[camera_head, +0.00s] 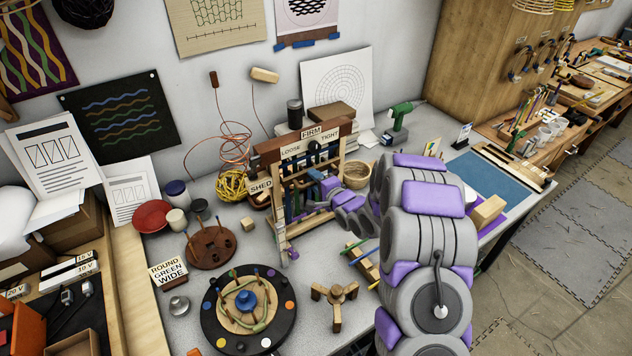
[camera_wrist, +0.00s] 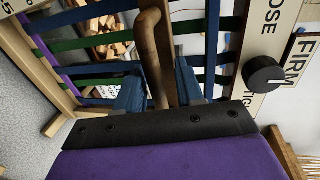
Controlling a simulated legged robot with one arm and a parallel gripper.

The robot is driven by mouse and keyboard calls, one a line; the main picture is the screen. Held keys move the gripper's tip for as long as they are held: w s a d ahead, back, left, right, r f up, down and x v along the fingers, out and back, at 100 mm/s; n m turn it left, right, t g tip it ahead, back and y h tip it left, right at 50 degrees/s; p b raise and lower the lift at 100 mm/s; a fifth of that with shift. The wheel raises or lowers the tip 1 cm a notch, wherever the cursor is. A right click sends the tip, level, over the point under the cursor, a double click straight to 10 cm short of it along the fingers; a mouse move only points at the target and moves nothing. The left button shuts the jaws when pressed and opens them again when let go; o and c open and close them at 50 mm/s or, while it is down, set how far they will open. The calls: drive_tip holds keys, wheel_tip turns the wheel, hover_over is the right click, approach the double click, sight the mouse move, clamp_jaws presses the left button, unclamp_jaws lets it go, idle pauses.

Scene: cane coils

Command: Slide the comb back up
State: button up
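A small wooden frame (camera_head: 312,178) strung with blue and green bands stands on the grey table, with FIRM, LOOSE, TIGHT and SHED labels. In the wrist view its bands (camera_wrist: 85,20) run across the picture. A curved brown wooden bar (camera_wrist: 153,55), which looks like a handle, passes between my gripper's two blue fingers (camera_wrist: 158,85). The fingers lie close on either side of it; whether both touch it is unclear. In the head view my gripper (camera_head: 325,185) is at the frame's front right side. I cannot make out the comb's teeth; my arm and gripper hide part of the frame.
A black round board with colored pegs (camera_head: 250,308) and a brown peg disc (camera_head: 211,246) lie left of the frame. A wooden three-armed piece (camera_head: 335,299) is in front. A yellow coil (camera_head: 231,185) and basket (camera_head: 356,174) stand close by. A black knob (camera_wrist: 263,75) protrudes near the FIRM label.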

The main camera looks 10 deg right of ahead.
drive_tip(key=shift+s, duration=0.1)
drive_tip(key=p+v, duration=0.2)
drive_tip(key=v, duration=1.5)
drive_tip(key=shift+d, duration=0.2)
drive_tip(key=shift+f, duration=0.15)
